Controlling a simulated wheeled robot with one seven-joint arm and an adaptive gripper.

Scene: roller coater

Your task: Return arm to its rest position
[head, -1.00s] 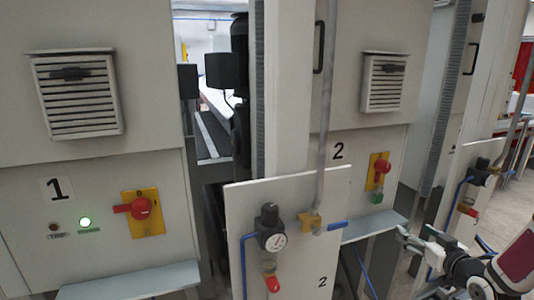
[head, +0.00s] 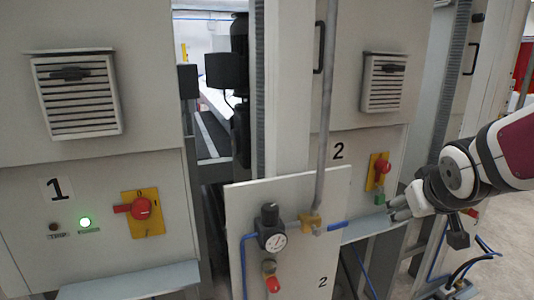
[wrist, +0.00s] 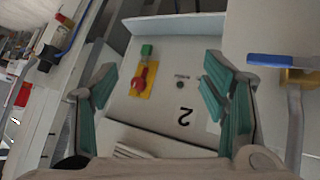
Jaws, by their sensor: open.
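My gripper (head: 396,207) is at the right in the head view, near the lower shelf of the panel marked 2. In the wrist view my gripper (wrist: 165,100) has its two green-padded fingers spread wide, with nothing between them. Beyond the fingers is panel 2, with a red rotary switch (wrist: 139,80) on a yellow plate and a green piece (wrist: 146,50) at it. In the head view this switch (head: 382,167) is just above and left of my gripper. My arm reaches in from the right edge.
A board with a pressure gauge (head: 274,240), a blue-handled valve (head: 312,222) and a vertical pipe (head: 327,110) stands at the centre. Panel 1 has a red switch (head: 140,208) and a lit green lamp (head: 85,222). Open floor (head: 490,205) shows at the right.

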